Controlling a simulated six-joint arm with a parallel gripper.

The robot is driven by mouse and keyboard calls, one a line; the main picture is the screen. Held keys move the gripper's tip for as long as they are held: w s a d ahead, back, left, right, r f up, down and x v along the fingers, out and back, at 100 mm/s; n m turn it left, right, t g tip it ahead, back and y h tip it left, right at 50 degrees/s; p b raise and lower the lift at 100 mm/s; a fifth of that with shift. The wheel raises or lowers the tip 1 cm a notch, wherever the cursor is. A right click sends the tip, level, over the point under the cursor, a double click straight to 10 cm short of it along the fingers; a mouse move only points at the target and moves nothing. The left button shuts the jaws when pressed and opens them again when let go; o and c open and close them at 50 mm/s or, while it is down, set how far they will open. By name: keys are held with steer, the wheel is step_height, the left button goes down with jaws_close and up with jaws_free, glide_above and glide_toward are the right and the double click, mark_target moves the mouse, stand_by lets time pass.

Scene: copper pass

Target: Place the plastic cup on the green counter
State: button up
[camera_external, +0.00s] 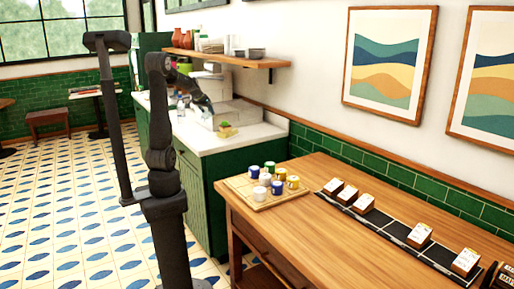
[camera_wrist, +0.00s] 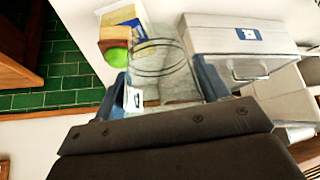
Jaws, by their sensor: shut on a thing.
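My gripper (camera_wrist: 165,85) is shut on a clear plastic cup (camera_wrist: 160,62) with dark rings around it, between its two blue-grey fingers in the wrist view. In the external view my arm reaches over the green counter, which has green cabinet fronts and a white top (camera_external: 248,137). The gripper end there is small against the clutter, and I cannot make out the cup in it. Whether the cup touches the counter top cannot be told.
A small wooden box with a green round thing (camera_wrist: 117,57) lies close left of the cup. Pale lidded containers (camera_wrist: 240,38) stand close right. A wooden shelf (camera_external: 225,59) hangs above the counter. The wooden table holds a board with several mugs (camera_external: 277,187). The counter's near end looks clear.

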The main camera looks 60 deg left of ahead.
steer(key=shift+s+a+f, duration=0.65)
steer(key=shift+a+f, duration=1.15)
steer(key=shift+f, duration=0.25)
steer(key=shift+s+a+f, duration=0.7)
steer(key=shift+a+f, duration=1.15)
steer(key=shift+f, duration=0.25)
steer(key=shift+s+a+f, duration=0.65)
steer(key=shift+a+f, duration=1.15)
steer(key=shift+f, duration=0.25)
steer(key=shift+f, duration=0.15)
steer(key=o, duration=0.9)
steer(key=shift+o, duration=0.2)
steer(key=shift+r, duration=0.2)
steer(key=v, duration=1.2)
